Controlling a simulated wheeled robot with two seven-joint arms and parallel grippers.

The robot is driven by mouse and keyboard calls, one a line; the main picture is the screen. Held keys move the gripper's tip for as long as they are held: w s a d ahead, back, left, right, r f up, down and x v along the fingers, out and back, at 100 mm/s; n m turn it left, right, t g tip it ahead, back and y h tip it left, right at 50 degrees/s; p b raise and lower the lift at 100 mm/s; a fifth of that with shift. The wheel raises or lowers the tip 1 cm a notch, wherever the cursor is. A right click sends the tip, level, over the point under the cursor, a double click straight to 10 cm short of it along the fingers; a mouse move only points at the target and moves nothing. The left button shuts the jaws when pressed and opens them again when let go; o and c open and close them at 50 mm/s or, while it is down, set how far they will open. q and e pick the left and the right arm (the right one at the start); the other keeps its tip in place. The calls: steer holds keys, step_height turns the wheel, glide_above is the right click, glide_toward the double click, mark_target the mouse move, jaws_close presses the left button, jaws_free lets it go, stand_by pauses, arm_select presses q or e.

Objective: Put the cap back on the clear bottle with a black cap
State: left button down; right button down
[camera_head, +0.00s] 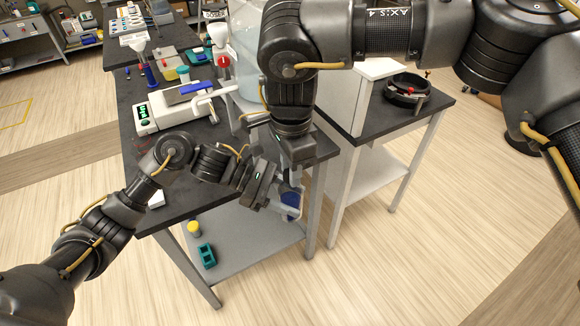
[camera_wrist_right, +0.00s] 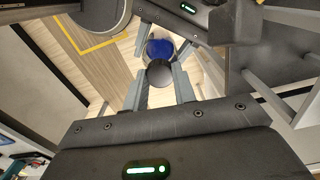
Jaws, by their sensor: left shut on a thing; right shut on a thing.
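The clear bottle with blue contents (camera_head: 291,199) is held off the table's front edge by my left gripper (camera_head: 284,203), which is shut on it. The blue part of the bottle also shows in the right wrist view (camera_wrist_right: 159,48). My right gripper (camera_head: 293,180) comes down from above, close over the bottle. In the right wrist view, its two fingers are shut on the round black cap (camera_wrist_right: 160,73). The cap lies in line with the bottle and covers part of it. I cannot tell whether they touch. The cap is hidden in the head view.
The dark table (camera_head: 185,205) carries a white instrument (camera_head: 175,108) and a blue-based column (camera_head: 149,75). A lower shelf (camera_head: 240,240) holds a teal rack (camera_head: 207,255) and a yellow-capped item (camera_head: 194,229). Another table (camera_head: 430,100) stands at right. Floor in front is clear.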

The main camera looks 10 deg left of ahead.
steer(key=m, duration=2.3)
steer(key=shift+f+m, duration=0.1)
steer(key=shift+m, duration=0.3)
steer(key=m, duration=0.4)
steer(key=shift+m, duration=0.4)
steer(key=m, duration=0.4)
steer(key=shift+m, duration=0.3)
steer(key=m, duration=0.6)
steer(key=c, duration=1.1)
jaws_free()
